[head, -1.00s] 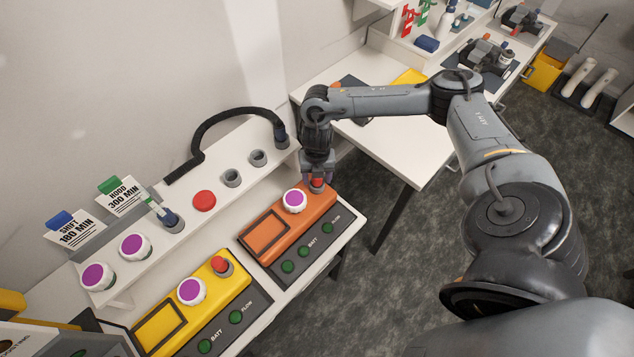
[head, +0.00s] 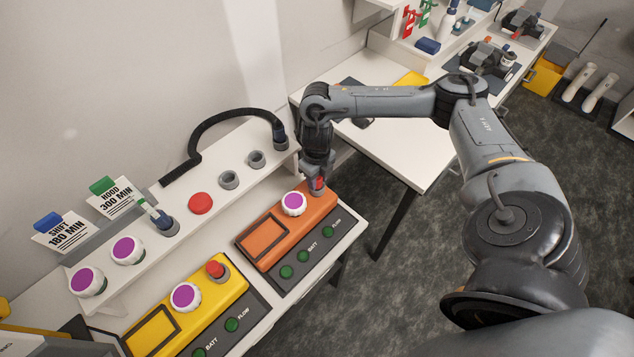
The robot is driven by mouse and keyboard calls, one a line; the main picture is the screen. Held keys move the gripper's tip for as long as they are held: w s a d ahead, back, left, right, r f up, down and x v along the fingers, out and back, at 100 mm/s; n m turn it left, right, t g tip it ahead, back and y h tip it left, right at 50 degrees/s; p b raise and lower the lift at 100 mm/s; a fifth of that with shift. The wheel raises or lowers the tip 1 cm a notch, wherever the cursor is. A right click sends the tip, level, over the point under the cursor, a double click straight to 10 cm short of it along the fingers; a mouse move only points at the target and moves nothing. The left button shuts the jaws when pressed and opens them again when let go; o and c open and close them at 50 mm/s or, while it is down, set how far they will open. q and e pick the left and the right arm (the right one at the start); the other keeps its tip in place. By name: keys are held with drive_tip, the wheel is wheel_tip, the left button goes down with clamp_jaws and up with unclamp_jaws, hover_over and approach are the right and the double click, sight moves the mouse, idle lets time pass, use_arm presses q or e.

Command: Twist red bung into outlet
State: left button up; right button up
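My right gripper (head: 317,179) points down at the far right end of the orange unit (head: 263,237). Its fingers are closed around a red bung (head: 318,184), which shows between them. The bung is at the unit's top, where the outlet is; the fingers hide most of the outlet, so I cannot tell how deep the bung sits. A yellow unit (head: 207,311) nearer me has another red bung (head: 215,268) upright in its grey outlet. My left gripper is out of view.
A white shelf behind the units carries a red disc (head: 201,203), empty grey sockets (head: 228,180), a black hose (head: 232,113) and purple-topped white caps (head: 127,250). Another purple-topped cap (head: 293,204) sits on the orange unit. A white side table (head: 400,150) stands under my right arm.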

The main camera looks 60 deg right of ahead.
clamp_jaws()
drive_tip(key=shift+r, duration=0.1)
drive_tip(key=m+p, duration=0.8)
drive_tip(key=shift+s+r+m+p, duration=0.1)
drive_tip(key=shift+r+m+p, duration=0.1)
drive_tip(key=shift+m+p, duration=0.15)
drive_tip(key=shift+o, duration=1.7)
unclamp_jaws()
drive_tip(key=shift+f+b, duration=0.4)
drive_tip(key=shift+b, duration=0.1)
drive_tip(key=shift+o, duration=1.3)
